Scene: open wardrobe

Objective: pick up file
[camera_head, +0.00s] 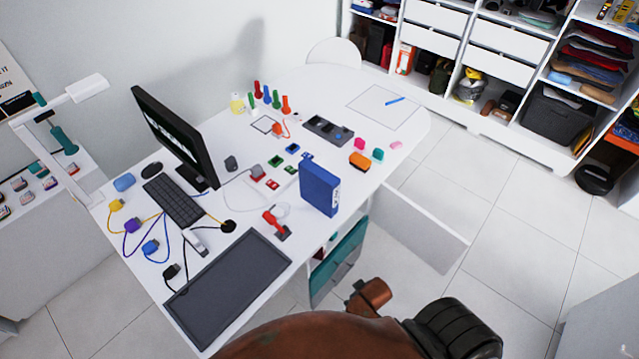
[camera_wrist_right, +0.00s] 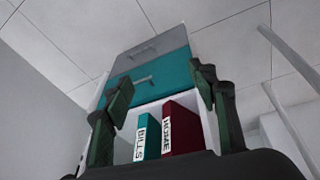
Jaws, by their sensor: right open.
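In the right wrist view, a teal file labelled BILLS (camera_wrist_right: 153,139) and a dark red file labelled HOME (camera_wrist_right: 183,130) stand upright side by side in a white compartment below a teal drawer front (camera_wrist_right: 150,80). My right gripper (camera_wrist_right: 165,88) is open, its dark green fingers spread left and right of the files in the picture, with nothing between the tips. The distance to the files is hard to judge. In the head view, a blue box-like file (camera_head: 319,186) stands upright on the white desk. My left gripper is not in view.
The desk (camera_head: 345,215) carries a monitor (camera_head: 175,130), keyboard (camera_head: 174,200), dark mat (camera_head: 228,288) and several small items with cables. A teal-fronted drawer unit (camera_head: 340,258) is under its near edge. Open shelving (camera_head: 500,75) stands behind; the tiled floor at right is mostly clear.

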